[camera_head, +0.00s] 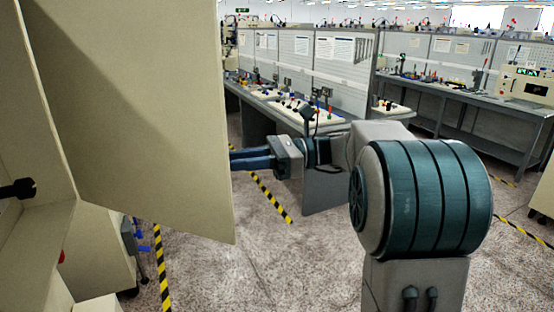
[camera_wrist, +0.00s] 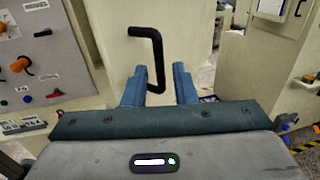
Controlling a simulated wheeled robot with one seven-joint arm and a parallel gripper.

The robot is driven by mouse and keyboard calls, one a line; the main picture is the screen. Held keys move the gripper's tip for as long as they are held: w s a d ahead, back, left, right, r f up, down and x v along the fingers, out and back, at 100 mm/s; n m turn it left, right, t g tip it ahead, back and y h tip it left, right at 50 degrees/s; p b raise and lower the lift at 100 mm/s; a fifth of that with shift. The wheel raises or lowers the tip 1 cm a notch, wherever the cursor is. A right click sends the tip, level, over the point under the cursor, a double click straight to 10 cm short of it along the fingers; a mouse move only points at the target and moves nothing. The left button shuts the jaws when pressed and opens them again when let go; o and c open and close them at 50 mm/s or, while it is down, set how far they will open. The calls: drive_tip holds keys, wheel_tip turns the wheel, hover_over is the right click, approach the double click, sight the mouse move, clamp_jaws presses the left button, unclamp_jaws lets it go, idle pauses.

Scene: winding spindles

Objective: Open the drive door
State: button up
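The drive door (camera_head: 135,110) is a large beige panel at the left of the head view, standing swung out from the beige machine. In the wrist view the door (camera_wrist: 115,40) carries a black bent handle (camera_wrist: 157,50). My gripper (camera_head: 236,158) reaches toward the door's far side in the head view, its fingertips partly hidden by the door edge. In the wrist view my gripper (camera_wrist: 158,78) has its two blue fingers apart, with the handle's lower part appearing between them and gaps on both sides. The handle is hidden in the head view.
The machine's inside (camera_head: 30,235) shows at the left, with a black knob (camera_head: 17,189). A control panel (camera_wrist: 45,55) with orange knobs stands left in the wrist view. Workbenches (camera_head: 290,105) line the back. Speckled floor with yellow-black tape (camera_head: 270,197) is clear beyond the door.

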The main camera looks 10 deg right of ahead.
drive_tip(key=d, duration=0.9)
drive_tip(key=shift+w+b, duration=0.25)
drive_tip(key=shift+b, duration=0.05)
